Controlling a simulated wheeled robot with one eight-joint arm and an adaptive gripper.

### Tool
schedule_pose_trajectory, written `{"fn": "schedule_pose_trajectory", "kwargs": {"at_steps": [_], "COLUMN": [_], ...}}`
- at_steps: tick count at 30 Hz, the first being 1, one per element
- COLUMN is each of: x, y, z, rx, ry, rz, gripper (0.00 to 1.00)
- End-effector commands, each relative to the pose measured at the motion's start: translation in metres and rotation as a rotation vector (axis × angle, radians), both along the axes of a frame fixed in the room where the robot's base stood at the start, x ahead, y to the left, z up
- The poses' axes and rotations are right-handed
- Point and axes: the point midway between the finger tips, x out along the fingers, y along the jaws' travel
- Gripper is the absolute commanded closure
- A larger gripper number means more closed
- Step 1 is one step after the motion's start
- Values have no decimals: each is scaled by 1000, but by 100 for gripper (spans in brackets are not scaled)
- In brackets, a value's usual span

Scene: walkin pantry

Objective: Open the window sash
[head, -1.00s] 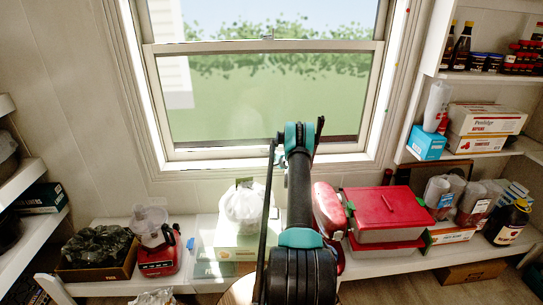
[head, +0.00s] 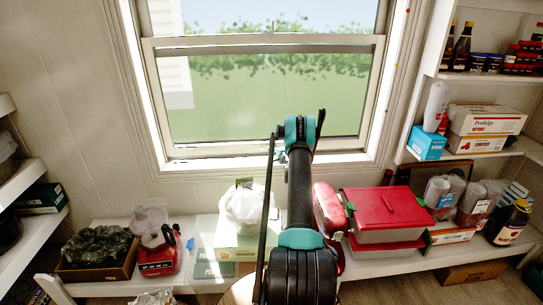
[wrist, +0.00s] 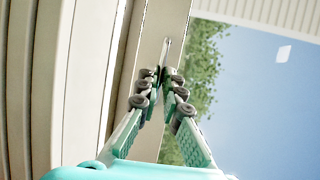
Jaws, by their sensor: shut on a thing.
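The window sash (head: 220,42) is the lower pane in a pale frame on the back wall. Its upper rail crosses the window high in the head view, and its bottom edge is near the sill. In the wrist view a pale sash rail (wrist: 170,20) runs top to bottom beside the glass, with a small metal piece (wrist: 166,46) on it. My gripper (wrist: 160,76) has its fingertips together at this rail and is shut on the sash. What lies between the tips is mostly hidden.
Below the window a white shelf holds a white bag (head: 245,205), a red lidded container (head: 388,207), a red blender (head: 158,255) and a box with a dark bag (head: 97,246). Shelves with boxes (head: 484,119) and bottles stand at the right.

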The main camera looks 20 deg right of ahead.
Motion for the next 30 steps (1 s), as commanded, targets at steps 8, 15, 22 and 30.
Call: {"fn": "schedule_pose_trajectory", "kwargs": {"at_steps": [8,15,22,30], "x": [0,0,0,0], "y": [-1,-1,-1,-1], "z": [67,103,108,107], "rx": [2,2,1,1], "ry": [-2,-2,-2,-2], "rz": [-3,-3,-3,-2], "gripper": [100,100,100,79]}}
